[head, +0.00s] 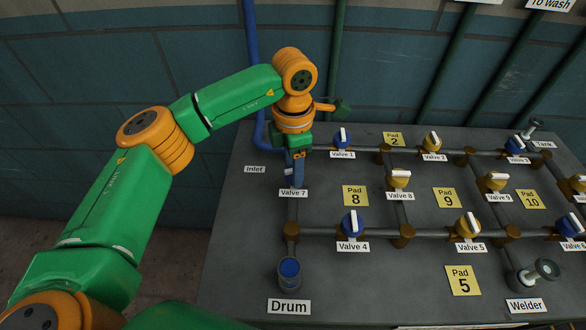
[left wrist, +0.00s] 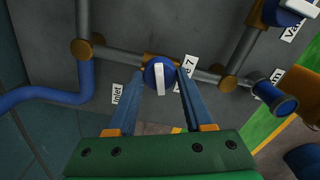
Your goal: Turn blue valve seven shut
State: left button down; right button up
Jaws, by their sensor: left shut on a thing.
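Blue valve seven (left wrist: 152,78) shows in the left wrist view as a round blue knob with a white handle bar on a grey pipe. The bar lies roughly across the pipe. My left gripper (left wrist: 161,72) has a blue finger on each side of the knob and is shut on it. In the head view my left gripper (head: 295,182) points down behind the Valve 7 label (head: 293,193), and its fingers hide the valve there. My right gripper is in neither view.
Valve 1 (head: 342,140) and valve 4 (head: 352,224) are blue and close by on the grey panel. The blue drum outlet (head: 289,270) stands below valve seven. A blue inlet pipe (head: 252,60) runs down the wall at the left. Yellow valve 8 (head: 400,179) is to the right.

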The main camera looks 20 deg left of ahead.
pick_arm(q)
jog(key=shift+m, duration=1.8)
jog(key=shift+b, duration=0.3)
jog(key=shift+c, duration=1.4)
grip_release()
jog(key=shift+d, duration=0.1)
notch_tip(320, 180, up, 7)
jog(key=shift+r+b, duration=0.1)
jog(key=shift+b, duration=0.25)
